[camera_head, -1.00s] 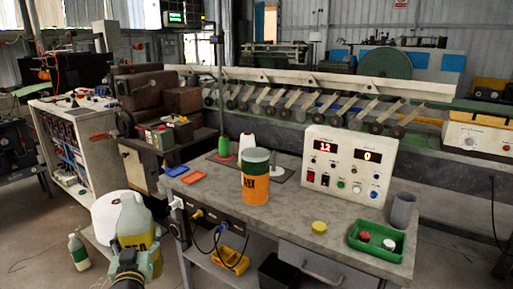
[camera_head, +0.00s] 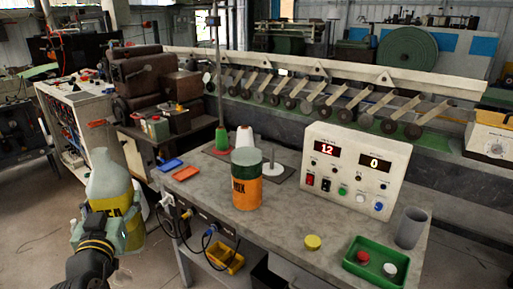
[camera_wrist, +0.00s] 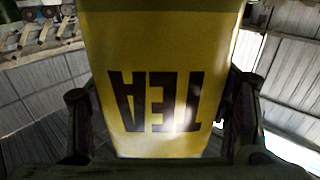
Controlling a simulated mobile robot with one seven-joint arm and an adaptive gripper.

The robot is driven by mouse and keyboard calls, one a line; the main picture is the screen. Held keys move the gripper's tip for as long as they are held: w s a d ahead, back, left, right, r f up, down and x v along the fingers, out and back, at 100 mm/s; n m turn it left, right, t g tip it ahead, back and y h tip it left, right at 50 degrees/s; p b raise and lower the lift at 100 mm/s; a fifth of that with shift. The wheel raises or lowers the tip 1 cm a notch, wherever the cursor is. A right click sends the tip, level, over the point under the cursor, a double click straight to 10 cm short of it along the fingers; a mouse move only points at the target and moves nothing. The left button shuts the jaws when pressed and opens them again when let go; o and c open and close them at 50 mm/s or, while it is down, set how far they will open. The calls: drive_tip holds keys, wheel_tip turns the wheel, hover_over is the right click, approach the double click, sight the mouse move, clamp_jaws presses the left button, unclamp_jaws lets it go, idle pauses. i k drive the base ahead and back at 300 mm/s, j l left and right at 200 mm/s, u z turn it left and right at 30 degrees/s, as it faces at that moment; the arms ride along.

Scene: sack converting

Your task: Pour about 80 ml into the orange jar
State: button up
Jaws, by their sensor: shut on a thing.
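The orange jar (camera_head: 247,190) stands upright on the grey workbench (camera_head: 290,221). It has a dark green band at the top and black lettering on its side. My gripper (camera_head: 98,218) is at the lower left of the head view, left of the workbench and apart from the jar. In the wrist view the bottle's yellow label (camera_wrist: 160,60) reads "TEA" upside down, between the two fingers.
A control box (camera_head: 352,172) with red displays stands behind and right of the jar. A yellow lid (camera_head: 312,242), a green tray (camera_head: 377,263) and a grey cup (camera_head: 411,228) are at the right. White and green cones stand behind the jar. The bench between jar and lid is clear.

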sight(247, 179)
drive_tip(key=i+l, duration=0.75)
drive_tip(key=l, duration=0.15)
